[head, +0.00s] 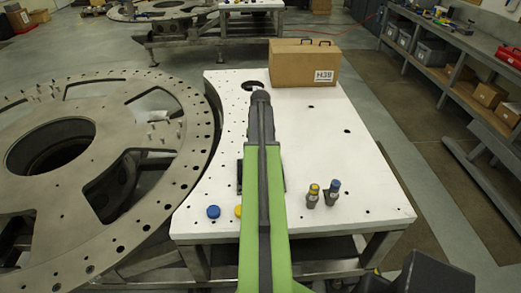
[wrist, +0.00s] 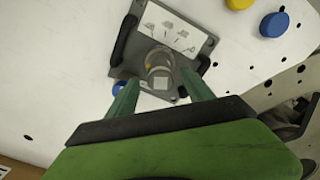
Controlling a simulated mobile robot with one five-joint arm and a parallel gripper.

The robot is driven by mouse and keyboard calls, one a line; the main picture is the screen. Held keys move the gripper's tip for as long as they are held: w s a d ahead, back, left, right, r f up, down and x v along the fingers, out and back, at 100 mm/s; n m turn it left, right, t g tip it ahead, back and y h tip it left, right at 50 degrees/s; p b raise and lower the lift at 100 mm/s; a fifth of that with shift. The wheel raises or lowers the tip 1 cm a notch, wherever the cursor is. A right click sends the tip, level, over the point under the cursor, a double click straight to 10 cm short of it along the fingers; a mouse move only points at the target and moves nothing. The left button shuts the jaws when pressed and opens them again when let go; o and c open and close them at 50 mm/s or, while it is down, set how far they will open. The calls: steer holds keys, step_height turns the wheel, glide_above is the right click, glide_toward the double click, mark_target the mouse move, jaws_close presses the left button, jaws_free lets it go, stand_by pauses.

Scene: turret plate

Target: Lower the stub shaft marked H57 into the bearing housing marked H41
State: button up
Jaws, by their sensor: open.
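In the wrist view my gripper (wrist: 160,88) is open, with its two green fingers pointing at a round stepped part (wrist: 159,63) with a yellowish ring and a pale square face. This part stands on a grey plate (wrist: 200,64) with black handles and a printed picture sheet. No mark is readable on it, so I cannot tell whether it is the H57 stub shaft or the H41 housing. Contact with the fingers is not clear. In the head view my arm hides most of this plate and my fingertips. Two small upright fittings, yellow-topped (head: 313,195) and blue-topped (head: 332,192), stand to the right.
A brown case (head: 303,66) with a label like H39 stands at the back of the white table (head: 365,185). A blue cap (head: 213,212) and a partly hidden yellow cap (head: 238,211) lie at the front left. A large metal ring plate (head: 40,200) adjoins on the left. The table's right side is mostly clear.

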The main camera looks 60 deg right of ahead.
step_height(320, 180, up, 12)
steer(key=p, duration=0.9)
steer(key=shift+f+p, duration=0.15)
steer(key=shift+p, duration=0.25)
steer(key=shift+f, duration=0.1)
steer(key=w+a+f+n+b, duration=0.2)
steer(key=w+a+f+b, duration=0.3)
steer(key=w+a, duration=0.3)
steer(key=w+a+f+n+b, duration=0.2)
steer(key=w+a+f+b, duration=0.35)
steer(key=a, duration=0.55)
steer(key=w+a+f+n+b, duration=0.2)
steer(key=w+a+f+b, duration=0.25)
steer(key=w+a, duration=0.35)
steer(key=a+f+n+b, duration=0.1)
steer(key=a+f+b, duration=0.3)
steer(key=a, duration=0.6)
steer(key=a+f+b, duration=0.3)
steer(key=a+b, duration=0.1)
steer(key=a, duration=0.7)
steer(key=s+a+f+m+b, duration=0.2)
steer(key=s+a, duration=0.4)
steer(key=a, duration=0.3)
steer(key=shift+a+f+m, duration=0.4)
steer(key=shift+f+m, duration=0.1)
steer(key=shift+m, duration=0.6)
